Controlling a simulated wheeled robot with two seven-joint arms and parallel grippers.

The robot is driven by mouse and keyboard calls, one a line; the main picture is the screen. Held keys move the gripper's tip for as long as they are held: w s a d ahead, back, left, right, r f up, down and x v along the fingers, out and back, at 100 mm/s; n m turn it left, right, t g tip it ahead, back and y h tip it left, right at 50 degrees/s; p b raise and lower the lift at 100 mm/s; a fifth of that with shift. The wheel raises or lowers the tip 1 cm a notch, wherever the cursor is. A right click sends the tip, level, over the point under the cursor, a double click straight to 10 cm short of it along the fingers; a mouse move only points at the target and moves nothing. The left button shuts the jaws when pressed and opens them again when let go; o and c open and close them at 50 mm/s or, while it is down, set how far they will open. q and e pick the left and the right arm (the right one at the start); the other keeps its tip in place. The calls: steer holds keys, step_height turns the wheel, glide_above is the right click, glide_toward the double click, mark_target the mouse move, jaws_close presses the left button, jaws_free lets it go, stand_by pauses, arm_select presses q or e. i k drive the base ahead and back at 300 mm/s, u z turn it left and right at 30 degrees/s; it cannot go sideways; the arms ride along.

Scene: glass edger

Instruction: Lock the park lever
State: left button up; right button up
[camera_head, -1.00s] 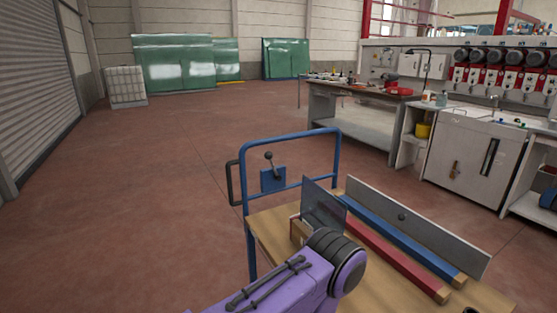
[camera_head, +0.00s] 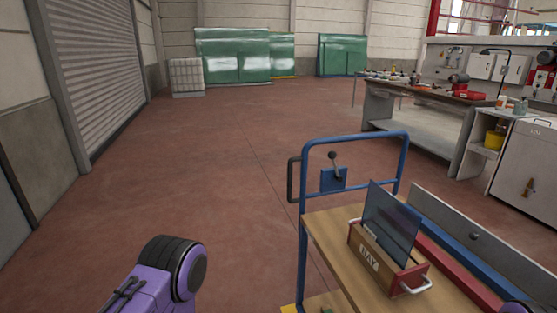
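The park lever (camera_head: 335,164) is a short dark lever with a round black knob. It is mounted on a blue plate (camera_head: 333,180) on the blue tube frame of the cart (camera_head: 304,232). The lever stands close to upright, with its knob leaning slightly to the left. A purple arm link of mine with a black joint shows at the lower left, well away from the lever. A small purple part of mine shows at the bottom right edge. Neither gripper shows in this view.
The cart's wooden deck (camera_head: 338,229) carries a wooden tray (camera_head: 385,260) holding a dark glass pane (camera_head: 393,222). A dark side handle (camera_head: 293,180) sticks out left of the frame. A workbench (camera_head: 433,122) stands behind at right. The floor left of the cart is clear.

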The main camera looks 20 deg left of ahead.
mark_target(332, 155)
steer(key=u, duration=0.1)
steer(key=k, duration=0.5)
steer(key=u, duration=1.65)
steer(key=i, duration=2.9)
steer(key=z, duration=3.65)
